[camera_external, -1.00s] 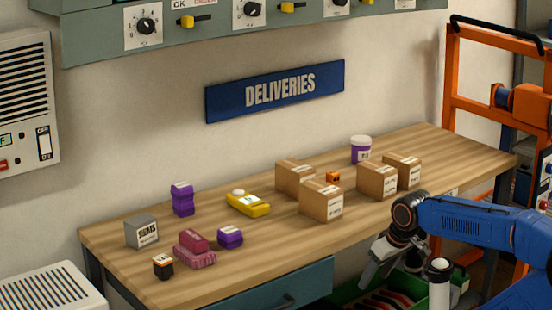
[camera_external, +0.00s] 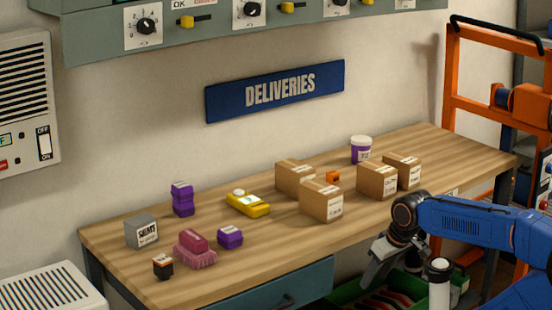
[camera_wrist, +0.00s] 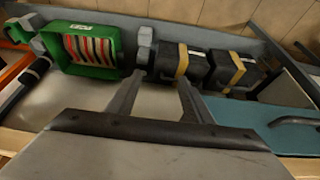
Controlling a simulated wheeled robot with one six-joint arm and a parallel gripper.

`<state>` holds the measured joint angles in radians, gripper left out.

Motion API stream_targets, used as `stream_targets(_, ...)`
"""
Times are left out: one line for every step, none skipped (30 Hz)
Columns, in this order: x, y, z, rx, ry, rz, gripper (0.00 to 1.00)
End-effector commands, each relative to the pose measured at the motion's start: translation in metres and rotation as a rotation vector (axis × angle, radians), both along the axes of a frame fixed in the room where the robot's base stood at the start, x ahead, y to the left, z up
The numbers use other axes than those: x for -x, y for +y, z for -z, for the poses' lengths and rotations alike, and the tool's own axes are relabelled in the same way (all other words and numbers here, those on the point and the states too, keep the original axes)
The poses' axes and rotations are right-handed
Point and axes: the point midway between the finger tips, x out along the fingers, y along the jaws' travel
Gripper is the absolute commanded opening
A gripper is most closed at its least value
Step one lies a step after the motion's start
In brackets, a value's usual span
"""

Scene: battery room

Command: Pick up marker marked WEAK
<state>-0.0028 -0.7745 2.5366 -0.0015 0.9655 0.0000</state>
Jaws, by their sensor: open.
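No marker with a readable WEAK label shows in either view. A green bin (camera_wrist: 110,68) holds a row of red and pale striped slim items (camera_wrist: 88,48); any marking on them is too small to read. The bin also shows below the bench in the external view (camera_external: 345,295), partly hidden by my arm. My gripper (camera_external: 376,268) is in front of the bench's right part, below its top. In the wrist view my gripper (camera_wrist: 160,84) has its fingers apart with nothing between them, to the right of the bin.
The wooden bench (camera_external: 270,265) carries several cardboard boxes (camera_external: 320,203), a yellow device (camera_external: 248,204), purple items (camera_external: 230,237), a pink item on a pink base (camera_external: 195,250), and a grey block (camera_external: 141,232). Black cases with yellow bands (camera_wrist: 182,62) stand right of the bin. A blue drawer (camera_external: 280,290) is below.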

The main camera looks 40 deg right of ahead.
Motion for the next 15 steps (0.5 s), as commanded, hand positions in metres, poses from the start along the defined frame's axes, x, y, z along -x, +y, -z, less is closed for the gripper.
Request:
stream_targets(0.000,0.000,0.000,0.000,0.000,0.000,0.47)
stream_targets(0.000,0.000,0.000,0.000,0.000,0.000,0.47)
stream_targets(0.000,0.000,0.000,0.000,0.000,0.000,0.47)
stream_targets(0.000,0.000,0.000,0.000,0.000,0.000,0.47)
stream_targets(0.000,0.000,0.000,0.000,0.000,0.000,0.47)
stream_targets(0.000,0.000,0.000,0.000,0.000,0.000,0.47)
stream_targets(0.000,0.000,-0.001,0.000,0.001,0.000,0.47)
stream_targets(-0.001,0.000,-0.003,0.000,0.004,0.001,0.47)
stream_targets(-0.002,0.000,-0.006,-0.001,0.010,0.002,0.47)
stream_targets(-0.004,0.000,-0.010,-0.002,0.016,0.003,0.47)
stream_targets(-0.006,0.000,-0.015,-0.003,0.025,0.005,0.47)
stream_targets(-0.009,0.000,-0.024,-0.004,0.039,0.008,0.47)
stream_targets(-0.011,0.000,-0.032,-0.006,0.053,0.010,0.47)
stream_targets(-0.014,-0.001,-0.040,-0.009,0.068,0.013,0.47)
stream_targets(-0.018,-0.001,-0.054,-0.011,0.092,0.017,0.47)
